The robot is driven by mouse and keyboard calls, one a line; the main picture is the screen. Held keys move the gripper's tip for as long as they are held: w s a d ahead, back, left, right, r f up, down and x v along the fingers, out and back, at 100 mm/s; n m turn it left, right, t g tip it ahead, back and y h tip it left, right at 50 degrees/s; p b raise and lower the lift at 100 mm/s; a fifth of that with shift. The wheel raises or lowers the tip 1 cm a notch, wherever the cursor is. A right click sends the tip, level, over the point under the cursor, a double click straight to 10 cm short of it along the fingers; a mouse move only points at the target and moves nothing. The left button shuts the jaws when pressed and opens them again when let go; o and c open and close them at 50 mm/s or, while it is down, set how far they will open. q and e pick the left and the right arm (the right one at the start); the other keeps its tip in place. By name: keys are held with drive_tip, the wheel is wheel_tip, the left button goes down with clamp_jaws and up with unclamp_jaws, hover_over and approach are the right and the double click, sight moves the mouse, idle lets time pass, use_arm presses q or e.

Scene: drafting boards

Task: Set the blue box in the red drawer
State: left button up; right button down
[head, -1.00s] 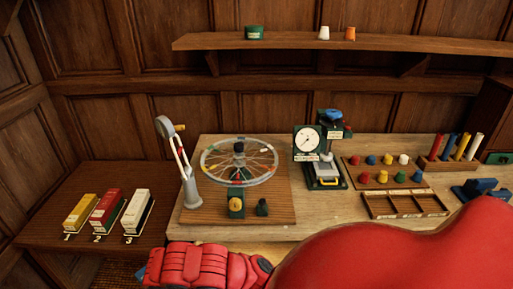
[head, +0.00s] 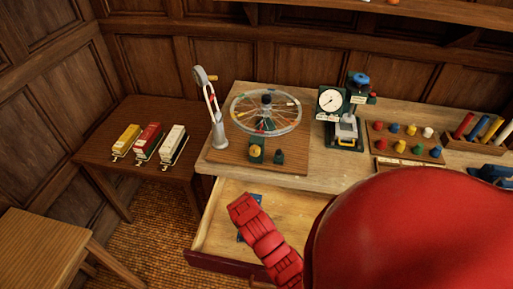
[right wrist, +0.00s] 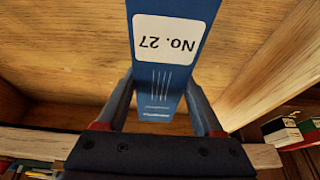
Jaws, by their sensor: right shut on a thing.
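The red drawer (head: 228,265) is pulled out below the workbench, with a dark red front and a pale bare wood inside. The blue box (right wrist: 165,65), with a white "No. 27" label, is between the fingers of my right gripper (right wrist: 160,88), which is shut on it. In the right wrist view the drawer's wooden walls surround the box. In the head view my red right arm reaches over the drawer and hides most of the gripper, and only bits of the blue box (head: 257,198) show. I cannot tell whether the box touches the drawer floor. My left gripper is not in view.
The workbench (head: 300,176) above the drawer holds a spoked wheel (head: 266,112), a dial gauge (head: 331,101) and a board of coloured pegs (head: 407,143). A side table (head: 120,165) with three small model vehicles stands left. A wooden stool (head: 40,250) is at lower left.

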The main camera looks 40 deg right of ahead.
drive_tip(key=shift+w+f, duration=0.15)
drive_tip(key=shift+f, duration=0.75)
wheel_tip(320, 180, down, 2)
drive_tip(key=shift+f+p, duration=0.15)
drive_tip(key=shift+p, duration=0.65)
drive_tip(key=shift+f, duration=0.55)
drive_tip(key=shift+f, duration=0.1)
drive_tip(key=shift+c, duration=0.2)
unclamp_jaws()
